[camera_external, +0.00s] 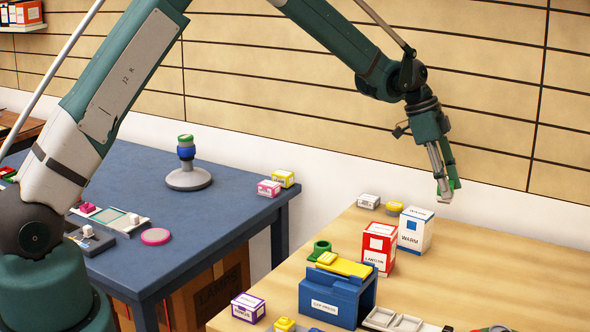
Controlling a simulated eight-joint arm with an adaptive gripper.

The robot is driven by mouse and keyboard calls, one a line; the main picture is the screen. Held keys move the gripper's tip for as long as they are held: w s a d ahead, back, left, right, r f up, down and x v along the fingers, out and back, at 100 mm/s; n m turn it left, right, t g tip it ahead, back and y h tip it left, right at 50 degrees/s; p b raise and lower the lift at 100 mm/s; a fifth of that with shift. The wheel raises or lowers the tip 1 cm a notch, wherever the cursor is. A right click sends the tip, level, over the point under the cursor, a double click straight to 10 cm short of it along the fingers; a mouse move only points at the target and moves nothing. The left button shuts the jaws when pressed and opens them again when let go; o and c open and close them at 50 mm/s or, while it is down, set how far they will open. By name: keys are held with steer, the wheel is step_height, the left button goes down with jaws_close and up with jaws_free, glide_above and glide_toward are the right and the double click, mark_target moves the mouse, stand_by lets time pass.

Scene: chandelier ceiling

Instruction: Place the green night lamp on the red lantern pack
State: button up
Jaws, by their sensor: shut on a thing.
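The red lantern pack (379,248) stands upright on the wooden table, with a white label reading "LANTERN" on its front. My gripper (444,183) points down above and to the right of it, over the area behind the white pack. It is shut on a small green and white thing, which looks like the green night lamp (455,184). The fingers hide much of it, and its full shape is too small to make out. The lamp is apart from the red pack and higher than its top.
A white pack (415,231) marked "WARM" stands close right of the red pack. Small boxes (369,201) lie behind.

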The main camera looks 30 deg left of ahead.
steer(key=shift+s+r, duration=0.1)
steer(key=shift+s+a+r, duration=0.2)
steer(key=shift+s+r, duration=0.1)
steer(key=shift+s, duration=0.15)
steer(key=s+a+r+p, duration=0.2)
steer(key=s+r, duration=0.1)
steer(key=s, duration=0.4)
steer(key=s+a+r+m+p, duration=0.1)
steer(key=s+a+r+p, duration=0.1)
steer(key=s, duration=0.6)
steer(key=s+a+r+p, duration=0.3)
steer(key=s+r, duration=0.2)
steer(key=s, duration=0.3)
steer(key=shift+a+r+m+g, duration=0.25)
steer(key=shift+a+m+g, duration=0.05)
steer(key=shift+f, duration=0.1)
glide_toward(390, 231)
steer(key=shift+d, duration=0.75)
steer(key=shift+f, duration=2.05)
